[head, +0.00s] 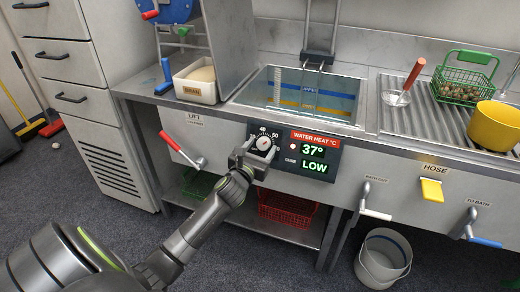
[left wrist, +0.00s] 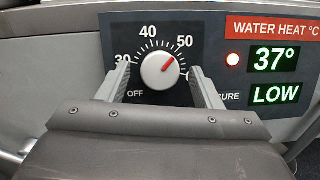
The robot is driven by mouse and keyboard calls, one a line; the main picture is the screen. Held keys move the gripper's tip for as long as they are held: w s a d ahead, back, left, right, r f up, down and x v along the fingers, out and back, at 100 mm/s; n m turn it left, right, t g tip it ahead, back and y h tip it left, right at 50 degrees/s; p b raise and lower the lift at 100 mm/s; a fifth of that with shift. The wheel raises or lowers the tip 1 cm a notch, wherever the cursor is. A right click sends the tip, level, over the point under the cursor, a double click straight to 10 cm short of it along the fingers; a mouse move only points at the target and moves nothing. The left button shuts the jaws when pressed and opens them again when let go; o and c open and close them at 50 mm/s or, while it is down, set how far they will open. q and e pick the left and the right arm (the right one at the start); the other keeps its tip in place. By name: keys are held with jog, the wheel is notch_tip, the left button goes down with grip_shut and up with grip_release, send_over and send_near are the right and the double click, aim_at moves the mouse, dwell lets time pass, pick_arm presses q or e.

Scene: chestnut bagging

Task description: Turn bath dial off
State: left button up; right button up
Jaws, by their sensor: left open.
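The bath dial (head: 264,143) is a round white knob on the dark panel at the front of the steel bath unit. In the left wrist view the dial (left wrist: 159,71) has a red pointer directed up and right, towards the 50 side; OFF is printed at its lower left. My left gripper (head: 256,154) is at the panel, with its jaws open. In the left wrist view its fingers (left wrist: 162,84) stand apart on both sides of the dial, with a visible gap on each side. The display (left wrist: 275,75) reads 37° and LOW beside a lit red lamp (left wrist: 233,60). My right gripper is out of view.
The water bath (head: 300,95) is above the panel. A red-handled lift lever (head: 185,152) is left of the dial; pour-out (head: 368,205) and to-bath (head: 475,230) levers are to the right. A red basket (head: 287,208) sits below, and a bucket (head: 383,258) stands on the floor.

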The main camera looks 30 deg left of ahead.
pick_arm(q)
jog(key=c, duration=1)
